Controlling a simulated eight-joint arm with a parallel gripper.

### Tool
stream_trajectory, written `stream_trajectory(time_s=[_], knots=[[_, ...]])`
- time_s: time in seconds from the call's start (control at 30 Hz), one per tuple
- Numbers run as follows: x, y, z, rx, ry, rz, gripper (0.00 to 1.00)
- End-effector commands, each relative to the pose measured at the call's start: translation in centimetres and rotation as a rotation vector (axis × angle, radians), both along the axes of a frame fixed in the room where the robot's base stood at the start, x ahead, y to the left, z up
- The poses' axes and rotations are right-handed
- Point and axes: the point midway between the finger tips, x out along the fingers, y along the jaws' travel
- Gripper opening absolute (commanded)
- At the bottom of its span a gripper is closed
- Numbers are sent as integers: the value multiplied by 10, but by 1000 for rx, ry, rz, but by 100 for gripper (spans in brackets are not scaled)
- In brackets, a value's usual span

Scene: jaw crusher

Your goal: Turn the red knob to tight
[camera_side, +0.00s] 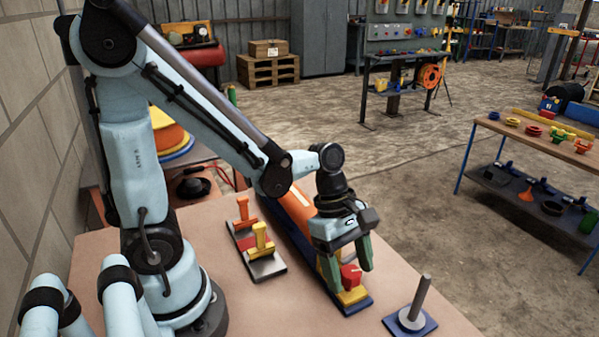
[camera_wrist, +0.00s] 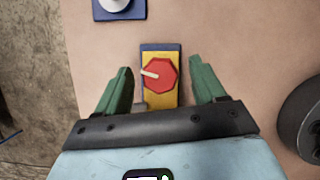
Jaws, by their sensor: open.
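The red knob (camera_side: 351,275) sits on a yellow block (camera_side: 352,295) at the near end of a blue-based fixture on the table. In the wrist view the red knob (camera_wrist: 160,75) is eight-sided, with a pale pointer toward the left and slightly up. The yellow plate (camera_wrist: 160,103) shows around it; no tight marking is readable. My gripper (camera_side: 364,267) points down over the knob. In the wrist view my gripper (camera_wrist: 163,80) is open, with one green finger on each side of the knob and a gap to both.
A blue plate with an upright grey peg (camera_side: 419,300) stands to the right of the fixture. An orange cylinder (camera_side: 296,210) lies behind the knob. The table (camera_side: 300,312) is bare in front.

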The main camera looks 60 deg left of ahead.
Motion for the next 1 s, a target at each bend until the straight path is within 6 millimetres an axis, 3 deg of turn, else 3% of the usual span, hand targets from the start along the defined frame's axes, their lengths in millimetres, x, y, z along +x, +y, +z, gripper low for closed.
stream_trajectory(time_s=[0.17,0.5,1.0], knots=[[0,0,0,0,0,0,66],[0,0,0,0,1,0,14],[1,0,0,0,3,-139,14]])
